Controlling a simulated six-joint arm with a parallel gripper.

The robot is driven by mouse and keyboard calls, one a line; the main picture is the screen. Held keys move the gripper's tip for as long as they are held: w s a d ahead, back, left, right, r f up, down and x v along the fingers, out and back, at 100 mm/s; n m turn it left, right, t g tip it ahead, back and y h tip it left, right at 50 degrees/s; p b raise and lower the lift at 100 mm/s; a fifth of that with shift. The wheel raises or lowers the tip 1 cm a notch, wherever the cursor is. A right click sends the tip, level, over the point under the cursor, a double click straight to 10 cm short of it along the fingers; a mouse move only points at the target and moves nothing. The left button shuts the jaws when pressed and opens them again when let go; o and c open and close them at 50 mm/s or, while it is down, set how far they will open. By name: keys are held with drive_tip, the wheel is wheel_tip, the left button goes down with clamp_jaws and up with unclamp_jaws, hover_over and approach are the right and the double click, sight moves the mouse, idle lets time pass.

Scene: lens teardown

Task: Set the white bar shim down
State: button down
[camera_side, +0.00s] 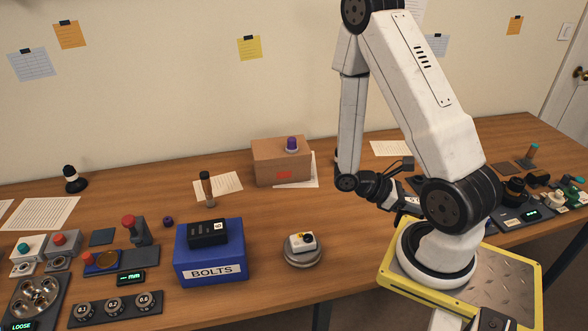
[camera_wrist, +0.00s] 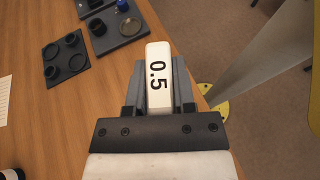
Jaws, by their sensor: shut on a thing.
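The white bar shim (camera_wrist: 158,72), marked 0.5, sits lengthwise between the two dark fingers of my gripper (camera_wrist: 158,88) in the wrist view. The gripper is shut on it. The shim's far end sticks out past the fingers, and its near end is hidden at the gripper body. In the wrist view it appears over the wooden table (camera_wrist: 85,120) close to its edge; I cannot tell its height above the surface. In the side view my gripper is mostly hidden behind my arm, and the shim cannot be made out clearly.
In the wrist view, a dark plate with black rings (camera_wrist: 65,58) and another with a round lens (camera_wrist: 130,27) lie left of the shim. Floor (camera_wrist: 215,35) shows right of the table edge. In the side view, a blue BOLTS box (camera_side: 210,254) and a cardboard box (camera_side: 270,165) stand left.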

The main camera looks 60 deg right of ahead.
drive_tip(key=w+d+n+t+h, duration=0.6)
drive_tip(key=w+n+t+h, duration=0.1)
drive_tip(key=n, duration=0.1)
drive_tip(key=shift+w+f+n, duration=0.15)
drive_tip(key=shift+f+n, duration=0.1)
drive_tip(key=shift+n, duration=0.15)
drive_tip(key=shift+f, duration=2)
drive_tip(key=shift+f, duration=0.1)
drive_tip(key=shift+f, duration=1.9)
drive_tip(key=shift+f, duration=0.1)
drive_tip(key=shift+c, duration=2.2)
unclamp_jaws()
